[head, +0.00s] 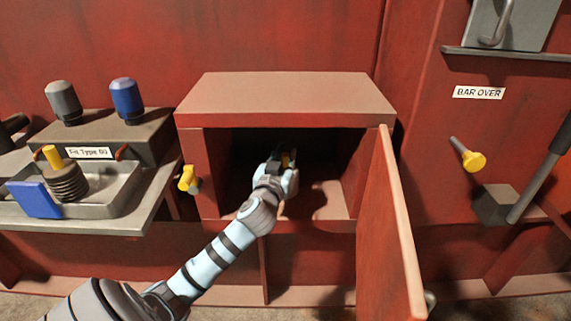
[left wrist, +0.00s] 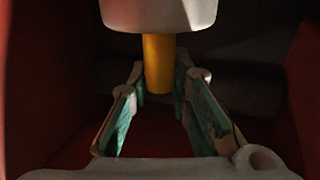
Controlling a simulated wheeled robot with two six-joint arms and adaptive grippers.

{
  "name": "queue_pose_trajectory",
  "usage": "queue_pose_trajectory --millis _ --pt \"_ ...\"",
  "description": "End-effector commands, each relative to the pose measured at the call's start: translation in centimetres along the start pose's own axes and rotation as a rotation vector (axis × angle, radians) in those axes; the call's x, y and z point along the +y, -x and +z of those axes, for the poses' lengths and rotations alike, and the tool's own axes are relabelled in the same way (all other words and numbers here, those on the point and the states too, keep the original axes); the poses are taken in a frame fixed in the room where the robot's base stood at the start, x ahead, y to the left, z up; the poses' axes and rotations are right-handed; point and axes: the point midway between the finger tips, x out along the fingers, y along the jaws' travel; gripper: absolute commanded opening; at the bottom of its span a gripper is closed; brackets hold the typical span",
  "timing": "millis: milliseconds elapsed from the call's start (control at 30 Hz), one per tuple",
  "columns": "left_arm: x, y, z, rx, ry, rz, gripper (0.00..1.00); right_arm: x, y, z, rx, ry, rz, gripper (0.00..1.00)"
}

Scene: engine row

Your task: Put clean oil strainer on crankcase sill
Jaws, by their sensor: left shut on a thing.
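My left gripper (head: 284,160) reaches into the open red crankcase box (head: 285,97). Its fingers, seen in the left wrist view (left wrist: 160,95), are closed around a yellow handle of the oil strainer (left wrist: 158,62). A pale, wide body shows above the handle in that view. The crankcase sill (head: 335,226) is the lower front edge of the opening, below and nearer than the gripper. My right gripper is not in view.
The red door (head: 393,235) stands open at the right of the opening. At left, a metal tray (head: 112,200) holds a dark ribbed strainer (head: 68,183) with a yellow handle and a blue block (head: 35,199). A yellow knob (head: 187,178) sticks out beside the box.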

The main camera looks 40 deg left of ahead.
Motion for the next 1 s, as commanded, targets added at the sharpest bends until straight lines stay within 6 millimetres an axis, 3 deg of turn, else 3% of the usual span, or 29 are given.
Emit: queue_pose_trajectory --millis 233,267,367,733,867,1000 --pt "-0.1 -0.3 0.2 0.003 0.000 0.000 0.00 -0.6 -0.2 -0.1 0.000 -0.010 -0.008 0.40" --pt "-0.1 -0.3 0.3 0.002 0.000 0.000 0.23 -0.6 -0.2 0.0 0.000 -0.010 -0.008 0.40" --pt "-0.1 -0.3 0.3 0.002 0.000 0.000 0.38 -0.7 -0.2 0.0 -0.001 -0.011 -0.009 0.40" --pt "0.0 0.2 0.2 0.002 -0.002 0.001 0.38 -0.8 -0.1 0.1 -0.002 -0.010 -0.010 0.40" --pt "0.0 2.3 0.2 0.001 -0.003 0.002 0.38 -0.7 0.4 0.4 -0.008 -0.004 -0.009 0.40" --pt "0.0 5.9 0.1 0.000 -0.001 0.002 0.38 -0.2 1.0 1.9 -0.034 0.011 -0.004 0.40"
